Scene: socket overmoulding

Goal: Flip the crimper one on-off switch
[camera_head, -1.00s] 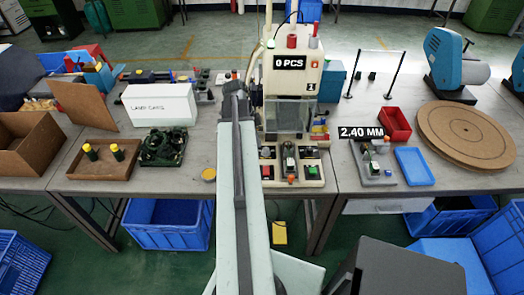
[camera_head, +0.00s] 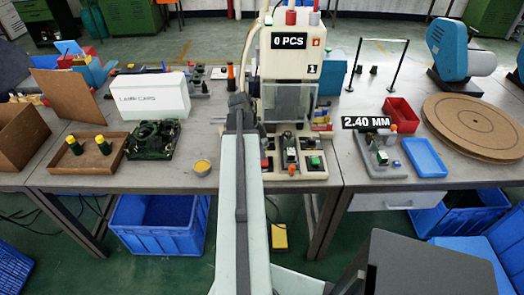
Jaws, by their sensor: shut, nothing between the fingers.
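The crimper (camera_head: 289,50) is a cream machine on the table. It carries a "0 PCS" display (camera_head: 289,41), a "1" label (camera_head: 313,69) and a clear guard (camera_head: 288,103). A small red-orange part (camera_head: 316,43) sits beside the display; I cannot tell whether it is the on-off switch or how it is set. My arm rises up the middle of the view. My gripper (camera_head: 239,101) is at its far end, shut and empty, in front of the crimper's left edge. Its fingertips are small, and I cannot tell whether they touch the machine. The arm hides part of the crimper's left side.
A base panel with coloured buttons (camera_head: 315,162) lies at the crimper's front. A "2.40 MM" gauge (camera_head: 368,122), a red bin (camera_head: 402,112) and a blue tray (camera_head: 425,157) stand right.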

